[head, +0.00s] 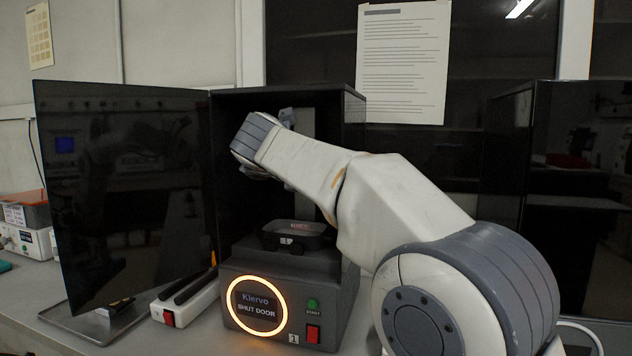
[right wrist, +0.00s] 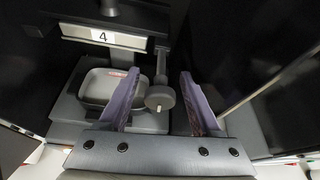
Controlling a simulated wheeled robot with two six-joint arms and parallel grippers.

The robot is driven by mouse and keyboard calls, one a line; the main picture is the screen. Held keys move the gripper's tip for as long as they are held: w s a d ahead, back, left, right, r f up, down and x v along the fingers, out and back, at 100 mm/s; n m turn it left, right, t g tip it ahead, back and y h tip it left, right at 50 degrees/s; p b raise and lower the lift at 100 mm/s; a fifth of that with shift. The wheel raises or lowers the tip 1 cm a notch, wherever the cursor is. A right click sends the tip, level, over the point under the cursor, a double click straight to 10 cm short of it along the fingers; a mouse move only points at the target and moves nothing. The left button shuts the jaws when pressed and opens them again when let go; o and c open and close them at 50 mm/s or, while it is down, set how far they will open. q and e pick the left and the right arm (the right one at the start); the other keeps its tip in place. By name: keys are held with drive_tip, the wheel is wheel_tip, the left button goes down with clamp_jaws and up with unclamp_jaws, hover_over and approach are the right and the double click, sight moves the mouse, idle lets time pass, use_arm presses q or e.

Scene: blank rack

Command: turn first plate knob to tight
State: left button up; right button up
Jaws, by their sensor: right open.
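A round grey knob (right wrist: 161,97) with a pale mark on its rim sits between the fingers of my right gripper (right wrist: 160,75) in the right wrist view. The fingers are spread wide and stand apart from the knob on both sides. The knob is on a short post beside a dark rectangular dish (right wrist: 100,88). In the head view my right arm reaches into the open black cabinet, above the dark dish (head: 292,236); the knob and fingertips cannot be made out there. My left gripper is not in view.
The cabinet's dark door (head: 125,200) stands open at left. A number 4 label (right wrist: 102,36) is at the back. A white switched strip (head: 184,300) lies left.

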drive_tip(key=v, duration=1)
drive_tip(key=shift+r+p, duration=0.1)
drive_tip(key=shift+p, duration=0.2)
